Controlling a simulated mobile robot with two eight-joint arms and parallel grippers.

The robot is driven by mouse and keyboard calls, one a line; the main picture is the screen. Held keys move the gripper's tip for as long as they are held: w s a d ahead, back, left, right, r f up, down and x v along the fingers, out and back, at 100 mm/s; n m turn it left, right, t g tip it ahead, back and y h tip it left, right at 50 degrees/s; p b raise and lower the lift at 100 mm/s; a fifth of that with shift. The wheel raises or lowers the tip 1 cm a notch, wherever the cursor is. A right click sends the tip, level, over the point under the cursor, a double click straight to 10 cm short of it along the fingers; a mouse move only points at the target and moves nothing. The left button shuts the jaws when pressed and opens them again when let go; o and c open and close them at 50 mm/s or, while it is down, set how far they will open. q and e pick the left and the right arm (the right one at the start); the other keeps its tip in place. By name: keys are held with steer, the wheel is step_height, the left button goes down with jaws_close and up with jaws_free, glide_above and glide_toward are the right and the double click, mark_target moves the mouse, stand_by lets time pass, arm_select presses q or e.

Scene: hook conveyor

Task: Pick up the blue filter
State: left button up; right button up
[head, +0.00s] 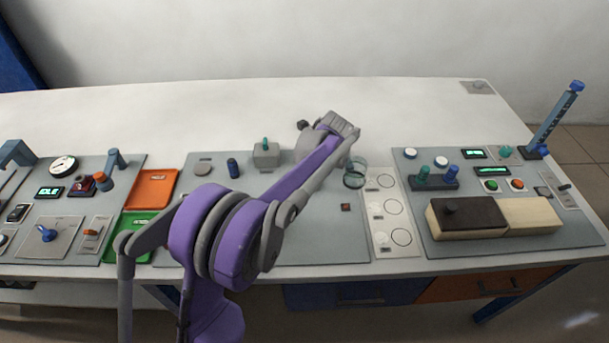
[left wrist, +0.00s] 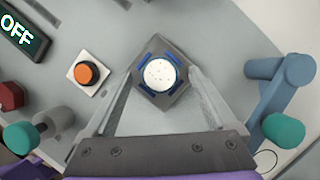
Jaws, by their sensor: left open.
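In the left wrist view, a round part with a speckled white top and blue sides (left wrist: 158,74) sits on a dark square plate (left wrist: 172,48). It may be the blue filter. My left gripper (left wrist: 160,85) is open, with its fingers on either side of this part and a gap at each side. In the head view, a small dark blue cylinder (head: 233,168) stands upright on the middle panel; I cannot tell whether it is the same thing. A purple and grey arm of mine crosses the middle of the head view, and no fingertips show clearly there.
An orange button (left wrist: 87,74), an OFF display (left wrist: 20,35) and teal knobs (left wrist: 284,130) surround the left gripper.

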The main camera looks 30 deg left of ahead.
arm_select(q)
steer(key=c, duration=1.4)
steer(key=shift+c, duration=0.2)
steer(key=shift+r, duration=0.15)
